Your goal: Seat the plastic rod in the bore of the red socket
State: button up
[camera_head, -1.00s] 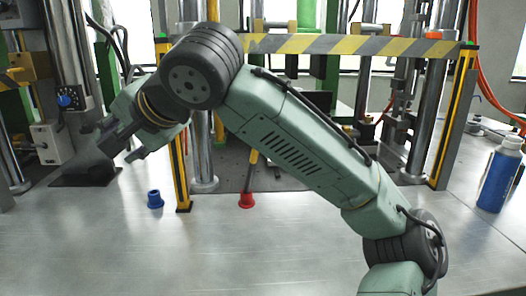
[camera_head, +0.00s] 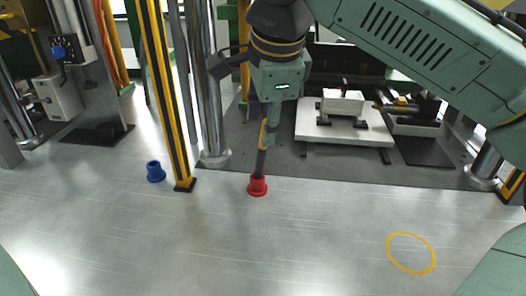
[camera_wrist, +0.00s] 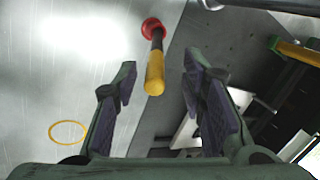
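The red socket (camera_head: 258,187) stands on the metal table in the head view and shows at the top of the wrist view (camera_wrist: 153,27). The plastic rod, with a dark lower part (camera_head: 261,163) and a yellow upper part (camera_wrist: 155,72), stands with its dark end at the socket's mouth, leaning slightly. I cannot tell how deep it sits. My gripper (camera_head: 271,122) is above the socket at the rod's top. In the wrist view my gripper (camera_wrist: 160,68) is open, its fingers on either side of the yellow end with gaps. The fingers partly hide the yellow end in the head view.
A blue socket (camera_head: 155,172) stands to the left, near a yellow-black post (camera_head: 170,100). A steel column (camera_head: 207,90) rises close left of my gripper. A white fixture plate (camera_head: 343,132) lies behind right. The front table is clear, with a yellow ring (camera_head: 411,253).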

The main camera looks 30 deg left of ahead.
aim_at(263, 154)
jog(key=p+x, duration=0.1)
jog(key=x, duration=0.4)
jog(key=shift+d+f, duration=0.1)
jog(key=shift+f, duration=0.4)
grip_shut()
